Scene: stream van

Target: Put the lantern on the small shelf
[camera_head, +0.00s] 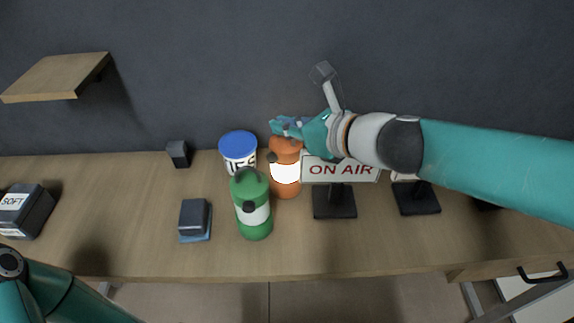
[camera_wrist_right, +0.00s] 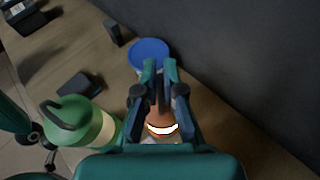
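An orange lantern (camera_head: 286,188) with a glowing white band stands upright on the wooden desk, right of the middle of the head view. It also shows in the right wrist view (camera_wrist_right: 162,128), partly covered by my fingers. My right gripper (camera_head: 278,126) is at the lantern's top; in the right wrist view its fingers (camera_wrist_right: 160,68) are close together with a narrow gap, over the lantern's upper part. I cannot tell whether they grip it. The small wooden shelf (camera_head: 58,76) is on the wall at the upper left, its top bare. My left gripper is out of view.
A green lantern-like canister (camera_head: 252,222) stands just front-left of the orange one. A blue-lidded tub (camera_head: 238,146) is beside it at the back left. The ON AIR sign (camera_head: 340,170) stands close on the right. A dark block (camera_head: 194,216) and SOFT box (camera_head: 24,212) lie farther left.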

